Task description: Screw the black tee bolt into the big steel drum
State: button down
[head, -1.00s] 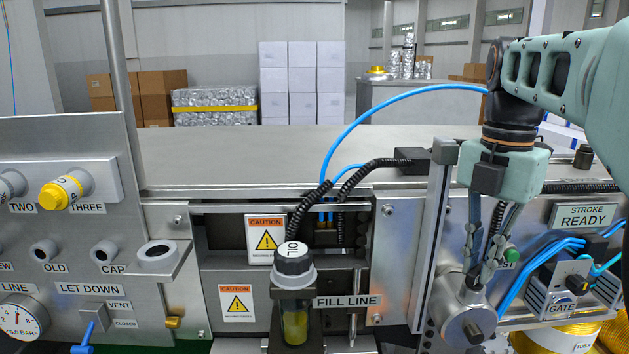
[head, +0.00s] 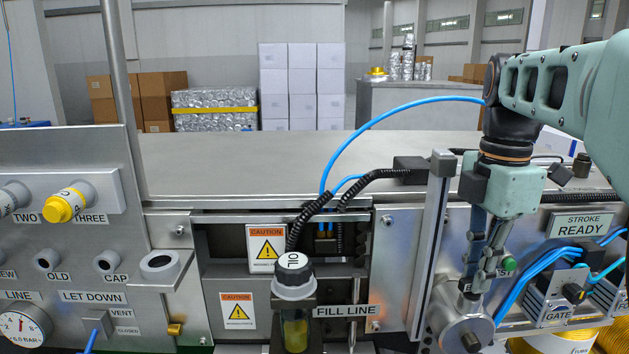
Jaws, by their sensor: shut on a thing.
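The big steel drum (head: 452,318) is the round metal cylinder at the lower right of the machine front, with a dark round hub on its face. My gripper (head: 469,284) points down from the upper right, with its fingertips just above the drum's top. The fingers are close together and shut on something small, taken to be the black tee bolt. The bolt is hidden by the fingers, and I cannot tell whether it touches the drum.
An upright metal rail (head: 430,245) stands just left of my gripper. Blue hoses (head: 535,265) and the GATE box (head: 560,295) lie close on the right. A black-capped OIL bottle (head: 294,278) stands at the fill line. The steel top (head: 270,165) behind is mostly clear.

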dwell(0.3)
jog(key=m+p, duration=0.1)
jog(key=m, duration=0.3)
jog(key=shift+r, duration=0.1)
jog(key=shift+m+p, duration=0.35)
jog(key=shift+m, duration=0.75)
jog(key=c, duration=1.7)
grip_release()
notch_tip(320, 180, up, 9)
jog(key=p, duration=0.8)
